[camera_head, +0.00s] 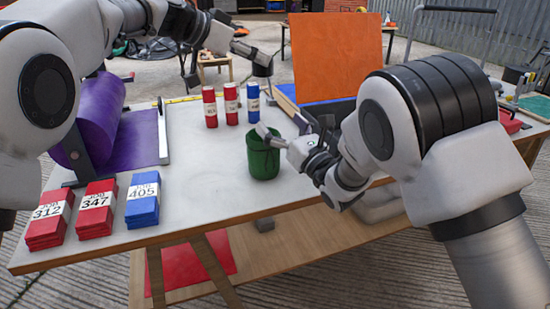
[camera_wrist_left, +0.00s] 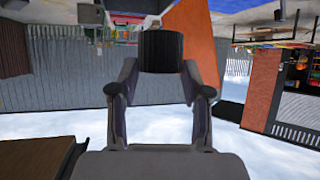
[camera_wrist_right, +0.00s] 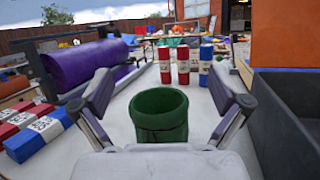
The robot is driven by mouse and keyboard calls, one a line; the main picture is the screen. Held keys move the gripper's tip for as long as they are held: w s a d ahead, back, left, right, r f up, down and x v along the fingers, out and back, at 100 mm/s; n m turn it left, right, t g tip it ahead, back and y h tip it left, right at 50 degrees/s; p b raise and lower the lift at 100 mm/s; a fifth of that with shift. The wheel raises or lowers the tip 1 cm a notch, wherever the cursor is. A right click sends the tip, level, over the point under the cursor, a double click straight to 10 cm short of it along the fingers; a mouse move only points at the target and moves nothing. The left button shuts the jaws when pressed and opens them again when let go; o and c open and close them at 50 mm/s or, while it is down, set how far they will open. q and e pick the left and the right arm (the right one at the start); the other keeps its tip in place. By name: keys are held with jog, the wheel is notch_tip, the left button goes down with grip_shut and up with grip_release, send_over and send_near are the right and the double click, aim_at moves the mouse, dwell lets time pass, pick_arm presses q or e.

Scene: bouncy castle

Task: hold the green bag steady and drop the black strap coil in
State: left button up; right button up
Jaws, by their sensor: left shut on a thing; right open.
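The green bag (camera_head: 264,160) stands upright and open-topped on the white table (camera_head: 205,190). It also shows in the right wrist view (camera_wrist_right: 160,118), where its inside looks empty. My right gripper (camera_head: 284,130) is open at the bag's right side. In the right wrist view its fingers are spread, with the bag between and beyond them. My left gripper (camera_head: 252,58) is raised above the table's far side, beyond the bag. In the left wrist view it is shut on the black strap coil (camera_wrist_left: 162,51), a dark ribbed cylinder between its fingertips.
Two red rolls and a blue roll (camera_head: 253,103) stand behind the bag. Red and blue labelled stacks (camera_head: 97,208) lie at the front left. A purple roll (camera_head: 98,118) is at the left. A dark bin (camera_wrist_right: 282,125) and an orange panel (camera_head: 335,55) are at the right.

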aim_at(272, 157)
jog(key=f+g, duration=0.1)
jog(key=f, duration=0.2)
jog(key=f+n+g+h, duration=0.1)
jog(key=f, duration=0.2)
jog(key=a+f+g, duration=0.1)
jog(key=f, duration=0.2)
jog(key=shift+w+a+h, duration=0.1)
jog(key=shift+h, duration=0.2)
jog(key=shift+w+a+f+n, duration=0.15)
jog(key=shift+a+n, duration=0.05)
jog(key=shift+n, duration=0.1)
jog(key=x, duration=0.6)
jog(key=shift+w+a, duration=0.2)
jog(key=shift+w, duration=0.2)
jog(key=c, duration=1.3)
